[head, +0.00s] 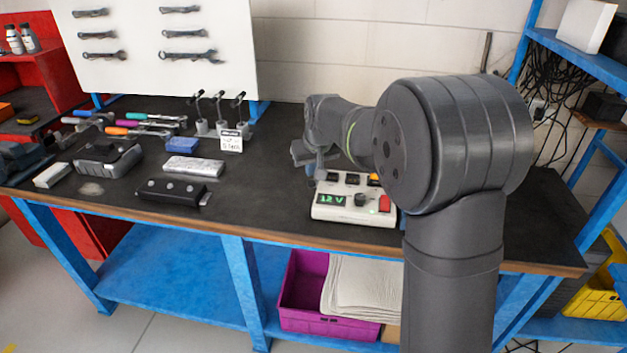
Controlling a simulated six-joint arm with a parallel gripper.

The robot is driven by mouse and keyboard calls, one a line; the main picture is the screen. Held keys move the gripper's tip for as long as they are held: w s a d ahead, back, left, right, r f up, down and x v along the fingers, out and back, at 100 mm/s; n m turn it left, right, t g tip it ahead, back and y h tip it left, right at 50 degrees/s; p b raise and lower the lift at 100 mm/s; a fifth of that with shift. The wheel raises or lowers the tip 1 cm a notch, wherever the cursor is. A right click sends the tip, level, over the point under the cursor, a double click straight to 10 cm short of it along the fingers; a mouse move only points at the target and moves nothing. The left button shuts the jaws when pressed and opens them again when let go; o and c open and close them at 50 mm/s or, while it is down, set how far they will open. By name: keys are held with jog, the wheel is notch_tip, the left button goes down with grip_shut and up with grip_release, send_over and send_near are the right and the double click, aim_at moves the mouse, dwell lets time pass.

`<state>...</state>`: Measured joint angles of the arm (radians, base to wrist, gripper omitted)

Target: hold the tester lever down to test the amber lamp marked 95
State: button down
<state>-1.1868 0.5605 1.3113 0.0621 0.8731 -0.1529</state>
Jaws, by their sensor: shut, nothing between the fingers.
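The tester (342,213) is a white box near the front edge of the bench, with a green display reading 12 V, a dark knob (361,199) and a red part (384,203). Dark sockets and a small amber piece (374,179) show along its back; I cannot read a 95 on it. My gripper (316,173) is above the tester's back left corner, shut and empty. I cannot tell whether it touches the tester. The lever is not clear to see; my arm hides part of the tester's right side.
A black bar (172,192), a silver block (194,166), a blue block (182,145) and tools lie on the left of the bench (262,190). Hooked stands with a white label (231,141) are at the back. Bare bench lies between them and the tester.

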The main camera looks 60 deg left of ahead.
jog(key=shift+f, duration=0.15)
jog(key=shift+f, duration=0.45)
